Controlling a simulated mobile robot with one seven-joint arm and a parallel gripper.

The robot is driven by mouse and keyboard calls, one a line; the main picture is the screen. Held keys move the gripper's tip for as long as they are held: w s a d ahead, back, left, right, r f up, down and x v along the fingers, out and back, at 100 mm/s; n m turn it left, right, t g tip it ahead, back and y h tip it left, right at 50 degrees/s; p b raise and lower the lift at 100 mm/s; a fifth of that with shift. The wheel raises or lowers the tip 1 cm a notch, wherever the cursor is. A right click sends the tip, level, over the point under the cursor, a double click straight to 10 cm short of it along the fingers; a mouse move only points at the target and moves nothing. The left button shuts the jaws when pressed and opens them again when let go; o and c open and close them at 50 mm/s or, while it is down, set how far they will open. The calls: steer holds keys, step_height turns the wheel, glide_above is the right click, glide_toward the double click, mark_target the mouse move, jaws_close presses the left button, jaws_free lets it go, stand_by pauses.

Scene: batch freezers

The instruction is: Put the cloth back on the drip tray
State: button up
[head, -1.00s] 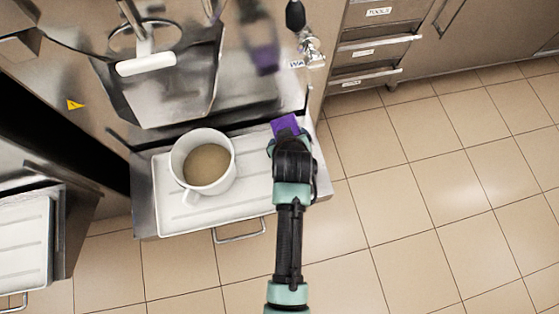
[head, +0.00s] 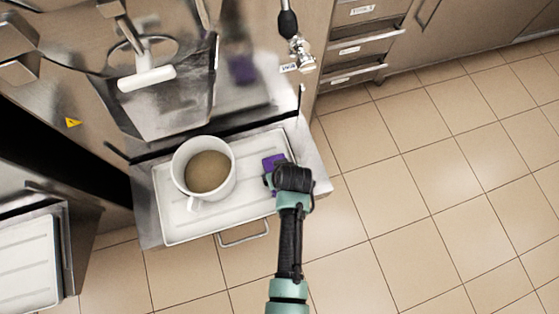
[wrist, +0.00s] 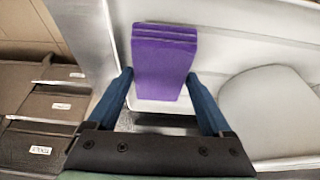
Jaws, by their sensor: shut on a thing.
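The purple folded cloth (wrist: 163,62) is between the two blue fingers of my gripper (wrist: 160,80) in the wrist view, with the fingers against its sides. In the head view the cloth (head: 272,161) shows just past my gripper (head: 270,178), which hides part of it. My gripper is shut on the cloth. The white drip tray (head: 230,222) lies below, and the cloth is over its right end. I cannot tell whether the cloth touches the tray.
A white jug (head: 203,168) of brownish liquid stands on the tray's left half, left of my gripper. The freezer spout with a white handle (head: 147,79) is behind it. A tap (head: 300,52) hangs at the upper right. Tiled floor (head: 430,190) is open at the right.

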steer(key=shift+f, duration=0.35)
steer(key=shift+f, duration=0.15)
steer(key=o, duration=0.9)
steer(key=p+v, duration=0.3)
steer(key=v, duration=0.9)
